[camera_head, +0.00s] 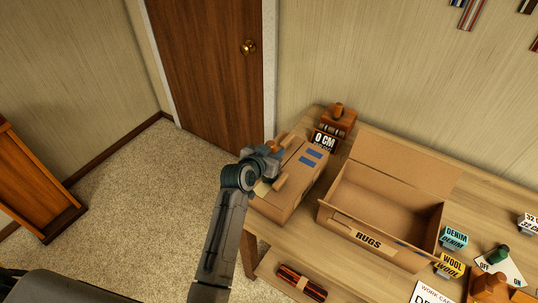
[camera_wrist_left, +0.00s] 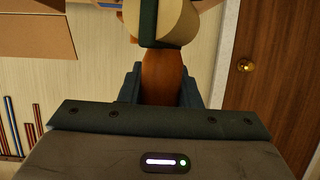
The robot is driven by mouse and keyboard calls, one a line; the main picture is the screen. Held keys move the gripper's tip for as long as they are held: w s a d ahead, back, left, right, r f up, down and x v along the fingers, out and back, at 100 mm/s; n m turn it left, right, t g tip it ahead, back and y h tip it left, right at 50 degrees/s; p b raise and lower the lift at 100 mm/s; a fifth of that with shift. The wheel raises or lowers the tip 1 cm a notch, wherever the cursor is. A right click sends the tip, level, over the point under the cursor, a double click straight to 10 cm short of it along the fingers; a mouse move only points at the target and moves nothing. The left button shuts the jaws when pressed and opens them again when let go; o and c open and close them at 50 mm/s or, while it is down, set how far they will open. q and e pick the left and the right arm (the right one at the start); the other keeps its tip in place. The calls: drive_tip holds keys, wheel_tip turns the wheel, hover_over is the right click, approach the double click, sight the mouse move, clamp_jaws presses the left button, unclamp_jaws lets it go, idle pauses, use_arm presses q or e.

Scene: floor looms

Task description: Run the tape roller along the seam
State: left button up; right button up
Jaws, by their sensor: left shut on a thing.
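My left gripper (camera_head: 264,160) is over the near left part of a closed cardboard box (camera_head: 303,181) at the table's left end. In the left wrist view it is shut on the brown wooden handle of the tape roller (camera_wrist_left: 163,72). The roller's cream roll with a dark green band shows beyond the handle. The box top carries blue marks (camera_head: 311,157) toward its far right. My arm and gripper hide part of the box top, and I cannot tell whether the roller touches it. My right gripper is not in view.
A sign reading "0 CM" (camera_head: 324,140) stands by a wooden block behind the box. An open carton marked RUGS (camera_head: 368,241) stands to its right. DENIM (camera_head: 454,237) and WOOL (camera_head: 450,264) labelled pieces lie farther right.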

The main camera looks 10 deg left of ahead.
use_arm(q)
drive_tip(key=w+d+b, duration=0.2)
drive_tip(key=w+d, duration=0.1)
drive_tip(key=w, duration=0.4)
drive_tip(key=w+d+b, duration=0.3)
drive_tip(key=w+d, duration=0.1)
drive_tip(key=w, duration=0.4)
drive_tip(key=shift+w+d, duration=0.15)
drive_tip(key=shift+w+d+r+b, duration=0.1)
drive_tip(key=shift+w+d+b, duration=0.3)
drive_tip(key=shift+w+b, duration=0.3)
drive_tip(key=shift+w+d+r+b, duration=0.1)
drive_tip(key=shift+w+d+b, duration=0.25)
drive_tip(key=shift+w+b, duration=0.3)
clamp_jaws()
idle(0.9)
drive_tip(key=shift+f, duration=0.1)
wheel_tip(320, 180, up, 7)
drive_tip(key=p, duration=0.6)
drive_tip(key=shift+w, duration=0.35)
drive_tip(key=shift+f, duration=0.1)
